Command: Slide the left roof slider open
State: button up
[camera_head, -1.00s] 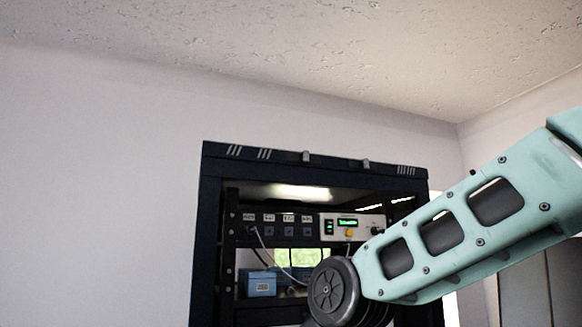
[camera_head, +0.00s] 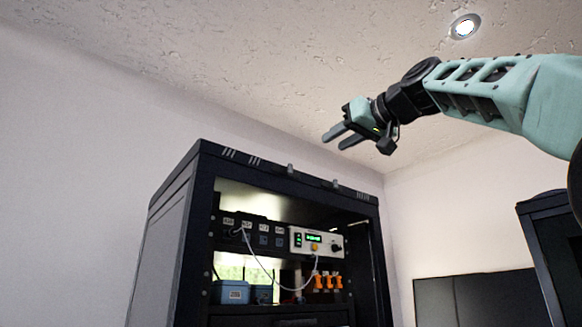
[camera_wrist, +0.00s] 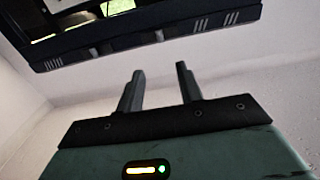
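The left roof slider (camera_head: 290,169) is a small grey tab on the top front edge of a dark rack (camera_head: 172,215). The wrist view shows the rack edge the other way round, with this tab (camera_wrist: 160,36) on the right. A second, similar tab, the right slider (camera_head: 336,183), sits farther right along the edge; it also shows in the wrist view (camera_wrist: 95,53). My gripper (camera_head: 333,142) is open and empty, up and to the right of the left slider in the head view. In the wrist view its two fingers (camera_wrist: 159,72) are spread, pointing towards the rack edge without touching it.
The rack holds a white instrument (camera_head: 316,242) with a green display, blue boxes (camera_head: 232,292), orange connectors (camera_head: 329,282) and cables. Another dark cabinet (camera_head: 540,250) stands at the right. The ceiling (camera_head: 250,60) is above; the space around my gripper is clear.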

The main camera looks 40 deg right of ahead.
aim_at(292, 167)
jog(key=w+p, duration=0.2)
jog(key=w, duration=0.3)
jog(key=w+p, duration=0.1)
jog(key=w, duration=0.3)
jog(key=w+p, duration=0.2)
jog(key=w, duration=0.3)
jog(key=shift+w+a+r+p, duration=0.1)
jog(key=shift+w+a+p, duration=0.15)
jog(key=shift+w+p, duration=0.1)
jog(key=shift+w, duration=0.6)
grip_shut()
jog(key=shift+w+p, duration=0.1)
jog(key=shift+p, duration=0.2)
